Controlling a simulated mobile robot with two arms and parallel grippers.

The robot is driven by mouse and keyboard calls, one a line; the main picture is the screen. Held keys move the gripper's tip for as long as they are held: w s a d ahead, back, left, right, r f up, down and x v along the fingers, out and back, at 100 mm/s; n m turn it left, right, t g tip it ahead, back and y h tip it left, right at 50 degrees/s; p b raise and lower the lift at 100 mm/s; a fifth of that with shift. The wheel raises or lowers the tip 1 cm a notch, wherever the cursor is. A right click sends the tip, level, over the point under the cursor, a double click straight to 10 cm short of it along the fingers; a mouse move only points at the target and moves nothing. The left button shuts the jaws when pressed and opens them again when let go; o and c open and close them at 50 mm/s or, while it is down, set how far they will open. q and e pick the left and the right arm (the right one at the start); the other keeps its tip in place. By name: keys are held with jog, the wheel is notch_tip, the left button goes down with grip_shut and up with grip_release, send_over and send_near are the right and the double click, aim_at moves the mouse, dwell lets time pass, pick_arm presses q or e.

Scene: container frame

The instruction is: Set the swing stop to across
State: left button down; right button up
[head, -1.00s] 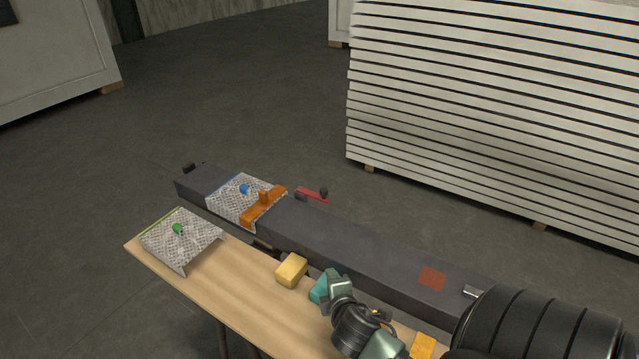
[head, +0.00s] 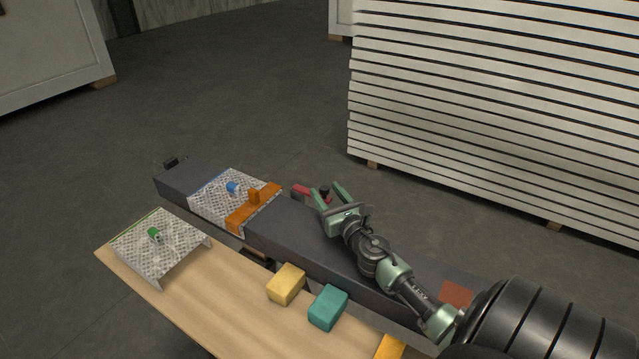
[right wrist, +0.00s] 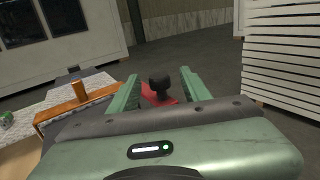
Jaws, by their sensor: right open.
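The swing stop is a red bar (head: 302,190) with a black knob (head: 325,191) at the far edge of the dark grey beam (head: 290,233). The bar points out from the beam's far side. My right gripper (head: 330,190) is open over the beam, its fingers pointing at the knob. In the right wrist view the knob (right wrist: 160,86) stands between the two open green fingers, and the red bar (right wrist: 158,98) lies below it; I cannot tell whether the fingers touch it. My left gripper is not in view.
An orange clamp (head: 254,204) crosses a perforated plate (head: 213,200) on the beam. A second plate (head: 180,259), a yellow block (head: 286,284) and a teal block (head: 328,307) sit on the wooden bench (head: 215,318). A stack of pale panels (head: 490,110) stands behind.

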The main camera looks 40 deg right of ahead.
aim_at(322, 187)
jog(key=x, duration=0.4)
jog(key=shift+a, duration=0.1)
jog(key=shift+w+d+f, duration=0.1)
jog(key=shift+w+d, duration=0.15)
jog(key=shift+w, duration=0.3)
jog(key=shift+a, duration=0.1)
grip_shut()
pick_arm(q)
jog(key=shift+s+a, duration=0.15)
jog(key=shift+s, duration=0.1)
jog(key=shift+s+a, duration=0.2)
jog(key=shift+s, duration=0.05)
